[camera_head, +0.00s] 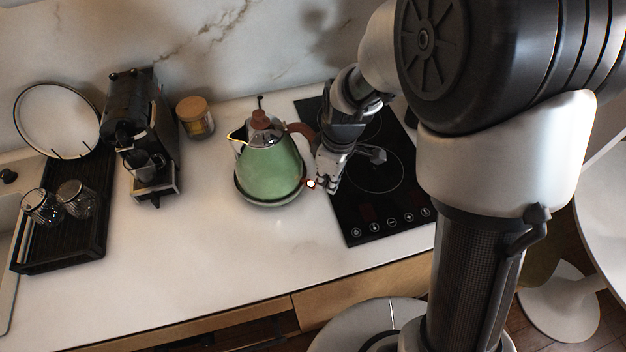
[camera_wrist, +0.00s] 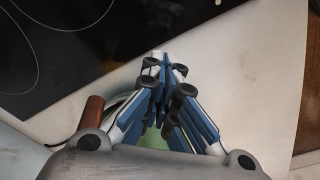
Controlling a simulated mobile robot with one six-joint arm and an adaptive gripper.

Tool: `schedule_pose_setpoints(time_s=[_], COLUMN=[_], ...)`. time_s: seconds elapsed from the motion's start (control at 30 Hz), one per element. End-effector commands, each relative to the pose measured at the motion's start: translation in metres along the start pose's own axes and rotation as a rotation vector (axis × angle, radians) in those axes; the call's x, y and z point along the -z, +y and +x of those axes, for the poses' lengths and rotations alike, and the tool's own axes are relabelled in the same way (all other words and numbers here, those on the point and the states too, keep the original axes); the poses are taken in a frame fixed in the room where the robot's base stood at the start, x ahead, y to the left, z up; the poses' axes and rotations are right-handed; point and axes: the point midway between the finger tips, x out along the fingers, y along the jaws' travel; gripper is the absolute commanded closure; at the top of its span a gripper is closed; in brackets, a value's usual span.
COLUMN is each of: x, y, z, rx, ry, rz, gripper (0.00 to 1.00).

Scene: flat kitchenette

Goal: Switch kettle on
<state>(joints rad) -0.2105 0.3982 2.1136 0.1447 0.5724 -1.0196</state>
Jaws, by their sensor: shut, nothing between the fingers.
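The green kettle (camera_head: 270,168) stands upright on the white counter, its spout to the left and its brown handle (camera_head: 301,131) to the right. A small lit orange-white spot (camera_head: 311,184) shows low on its right side, by the base. My gripper (camera_head: 325,184) is shut and empty, its fingertips pointing down close beside that spot; I cannot tell whether they touch it. In the wrist view the shut fingers (camera_wrist: 165,62) meet above the counter. A brown piece of the handle (camera_wrist: 91,115) and a bit of green show behind them, mostly hidden by my gripper.
The black cooktop (camera_head: 375,200) lies right of the kettle, under my arm. A coffee machine (camera_head: 141,130) and a lidded jar (camera_head: 195,118) stand to the left. A dark rack (camera_head: 90,225) holds two glasses and a plate. The counter in front of the kettle is clear.

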Motion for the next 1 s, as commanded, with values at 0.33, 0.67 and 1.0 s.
schedule_pose_setpoints(time_s=[0.33,0.67,1.0], x=[0.002,0.002,0.001], y=[0.001,0.001,0.000], z=[-0.015,-0.084,-0.119], rx=[-0.003,-0.004,-0.001], ry=[0.003,0.003,0.000], rz=[-0.001,-0.001,0.000], gripper=[1.00,1.00,1.00])
